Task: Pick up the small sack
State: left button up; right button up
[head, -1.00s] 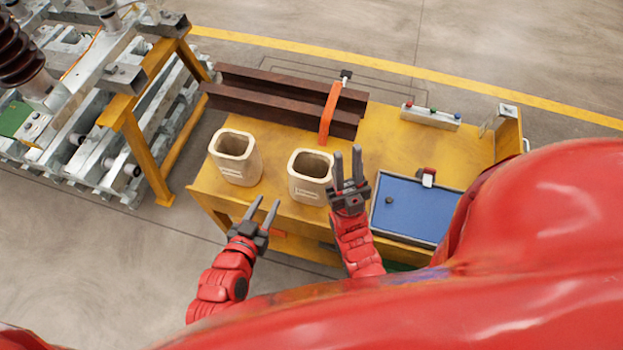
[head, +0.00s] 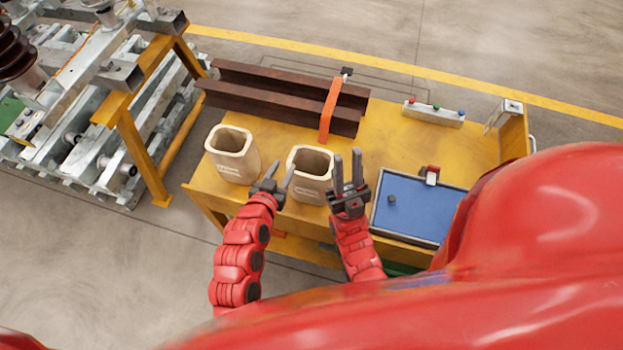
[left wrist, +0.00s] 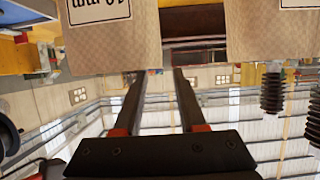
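Two beige open-topped sacks stand upright on the yellow cart: a left one (head: 225,168) and a right one (head: 308,188). They look alike in size, so I cannot tell which is the small one. My left gripper (head: 279,176) is open and empty in front of the gap between them. The left wrist view, upside down, shows the open fingers (left wrist: 157,75) with a labelled sack (left wrist: 110,40) and another sack (left wrist: 275,40) beyond. My right gripper (head: 348,168) is open and empty, close to the right sack's right side; contact is unclear.
Brown steel beams (head: 270,105) lie behind the sacks, with an orange clamp or strap (head: 329,110) over them. A blue-floored tray (head: 420,215) lies to the right. A button box (head: 433,114) stands at the back. A yellow-framed rack (head: 145,150) stands left of the cart.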

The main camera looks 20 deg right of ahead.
aim_at(288, 161)
pick_arm(q)
jog(key=shift+w+d, duration=0.2)
jog(key=shift+w, duration=0.15)
jog(key=p+x, duration=0.1)
jog(key=x, duration=0.2)
jog(key=shift+f+p, duration=0.15)
jog(key=shift+p, duration=0.2)
jog(key=shift+w+d+f, duration=0.1)
jog(key=shift+w+d, duration=0.1)
jog(key=shift+w, duration=0.1)
jog(key=shift+c, duration=0.2)
grip_shut()
dwell(0.4)
